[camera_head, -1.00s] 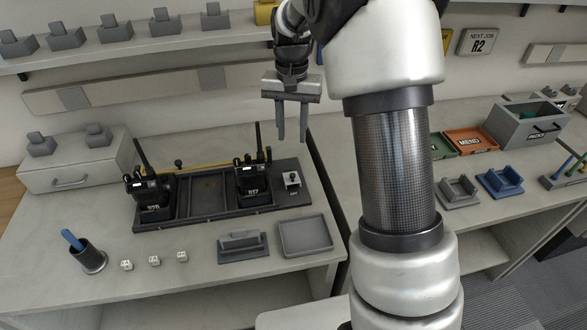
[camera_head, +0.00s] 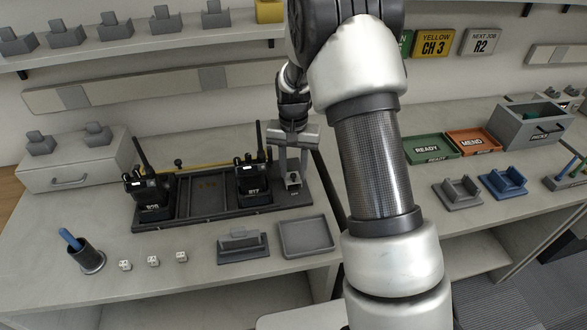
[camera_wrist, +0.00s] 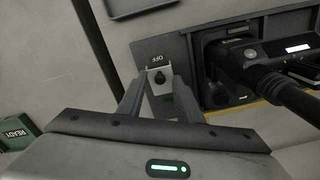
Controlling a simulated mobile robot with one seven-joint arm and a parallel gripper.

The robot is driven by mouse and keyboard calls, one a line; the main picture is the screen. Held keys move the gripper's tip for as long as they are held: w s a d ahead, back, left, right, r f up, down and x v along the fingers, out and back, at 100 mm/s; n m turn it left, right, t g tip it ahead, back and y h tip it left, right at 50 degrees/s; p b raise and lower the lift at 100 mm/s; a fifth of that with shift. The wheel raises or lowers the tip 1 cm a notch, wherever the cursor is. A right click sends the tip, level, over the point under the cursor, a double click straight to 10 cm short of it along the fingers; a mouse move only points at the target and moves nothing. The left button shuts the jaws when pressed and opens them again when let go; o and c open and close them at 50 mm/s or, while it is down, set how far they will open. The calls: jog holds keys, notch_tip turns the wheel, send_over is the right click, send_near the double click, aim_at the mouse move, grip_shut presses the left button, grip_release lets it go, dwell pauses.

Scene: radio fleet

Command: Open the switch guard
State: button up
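In the wrist view the switch (camera_wrist: 160,77) shows beside an "OFF" label. I cannot clearly make out its guard or whether that is open. My gripper (camera_head: 293,170) is over the switch, fingers pointing down. In the wrist view my gripper (camera_wrist: 157,84) is open, with a finger to each side of the switch and nothing held. I cannot tell whether the fingers touch it.
A radio (camera_head: 252,178) stands in the rack (camera_head: 205,215) just left of my gripper, its antenna upright. Another radio (camera_head: 148,190) stands at the rack's left end. A grey tray (camera_head: 306,237) and a grey cradle (camera_head: 243,247) lie in front.

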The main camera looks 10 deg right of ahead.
grip_shut()
jog(key=shift+w+r+p, duration=0.1)
jog(key=shift+r+p, duration=0.05)
jog(key=shift+p, duration=0.2)
jog(key=shift+w+r+g+p, duration=0.3)
jog(key=shift+g+p, duration=0.2)
jog(key=shift+p, duration=0.35)
jog(key=shift+w+r+g+p, duration=0.35)
jog(key=shift+g+p, duration=0.35)
jog(key=shift+p, duration=0.3)
jog(key=shift+w+r+g+p, duration=0.1)
jog(key=shift+w+g+p, duration=0.45)
jog(key=shift+w+g, duration=0.5)
jog(key=shift+w+r+g, duration=0.15)
jog(key=shift+g, duration=0.6)
jog(key=shift+w+r, duration=0.1)
